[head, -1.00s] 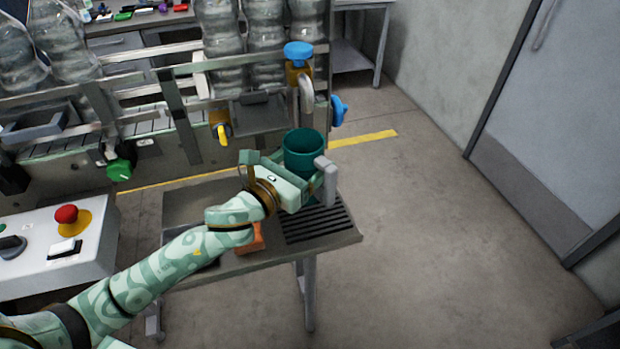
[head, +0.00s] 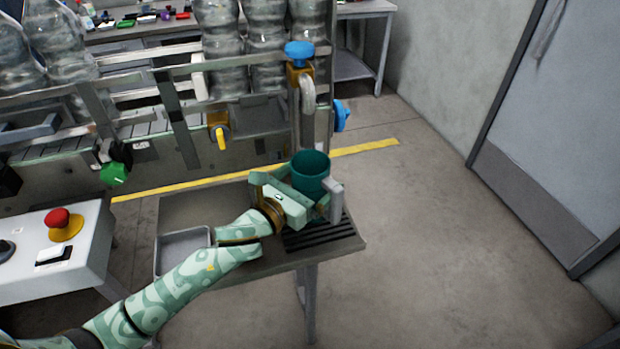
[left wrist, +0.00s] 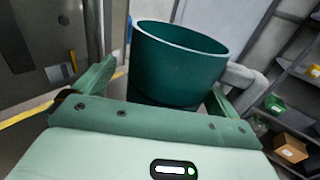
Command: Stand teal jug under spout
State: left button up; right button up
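The teal jug (head: 312,165) is upright over the slotted drip grate (head: 345,230) at the end of the small table. My left gripper (head: 305,190) has its green fingers on both sides of the jug and is shut on it. In the left wrist view the jug (left wrist: 178,65) stands between the fingers, with its open rim up. A grey part, seemingly its handle (head: 336,200), is on its right side. The spout, a grey curved pipe (head: 308,95) below a blue knob (head: 299,51), is above the jug in the head view. Contact between jug and grate is hidden. My right gripper is not in view.
A metal tray (head: 182,240) lies on the table left of my gripper. A second blue knob (head: 341,115) sits right of the spout. A control box with a red button (head: 58,218) is at left. The floor to the right is clear.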

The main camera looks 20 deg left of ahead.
pick_arm(q)
jog(key=shift+r, duration=0.1)
jog(key=shift+s, duration=0.2)
jog(key=v, duration=1.1)
jog(key=shift+s+a, duration=0.15)
jog(key=shift+s, duration=0.15)
